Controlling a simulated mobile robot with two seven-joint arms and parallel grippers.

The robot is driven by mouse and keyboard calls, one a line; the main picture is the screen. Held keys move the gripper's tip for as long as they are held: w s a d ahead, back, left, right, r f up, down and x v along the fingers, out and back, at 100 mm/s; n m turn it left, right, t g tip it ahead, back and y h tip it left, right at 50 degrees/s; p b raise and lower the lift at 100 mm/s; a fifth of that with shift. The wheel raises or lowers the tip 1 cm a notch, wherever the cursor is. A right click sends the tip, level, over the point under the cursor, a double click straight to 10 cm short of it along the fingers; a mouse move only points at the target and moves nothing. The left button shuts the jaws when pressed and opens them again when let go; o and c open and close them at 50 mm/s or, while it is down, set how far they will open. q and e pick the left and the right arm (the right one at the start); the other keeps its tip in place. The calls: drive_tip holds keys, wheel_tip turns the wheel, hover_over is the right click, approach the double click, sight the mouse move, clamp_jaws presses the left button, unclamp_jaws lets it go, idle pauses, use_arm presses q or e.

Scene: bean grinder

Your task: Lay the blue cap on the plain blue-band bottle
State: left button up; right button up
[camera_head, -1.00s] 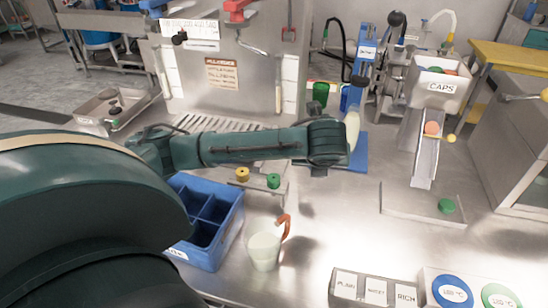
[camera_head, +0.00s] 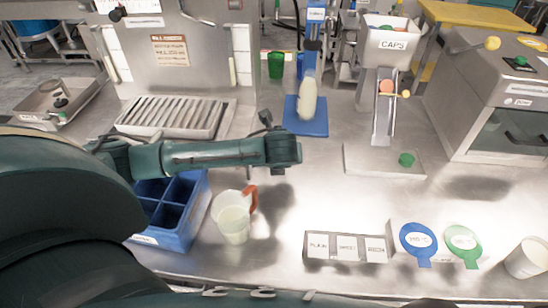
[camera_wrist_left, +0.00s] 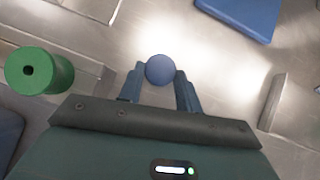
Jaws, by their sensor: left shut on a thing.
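My left gripper (camera_wrist_left: 160,88) is shut on a round blue cap (camera_wrist_left: 159,70), held between its fingertips in the left wrist view. In the head view my left arm reaches across the middle; its fingers and the cap are hidden there. A pale bottle (camera_head: 307,100) stands on a blue mat (camera_head: 305,122) under a blue-topped stand at the back. I cannot make out a band on it. The blue mat's corner also shows at the top of the wrist view (camera_wrist_left: 238,14), apart from the cap. My right gripper is not in view.
A caps hopper (camera_head: 391,40) feeds a chute with an orange cap (camera_head: 386,87); a green cap (camera_head: 406,160) lies on the plate below. A jug (camera_head: 233,222) and a divided blue crate (camera_head: 190,232) stand in front of my arm. A green cylinder (camera_wrist_left: 38,70) is left of my gripper.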

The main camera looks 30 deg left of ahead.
use_arm(q)
drive_tip(key=shift+f, duration=0.1)
drive_tip(key=o, duration=1)
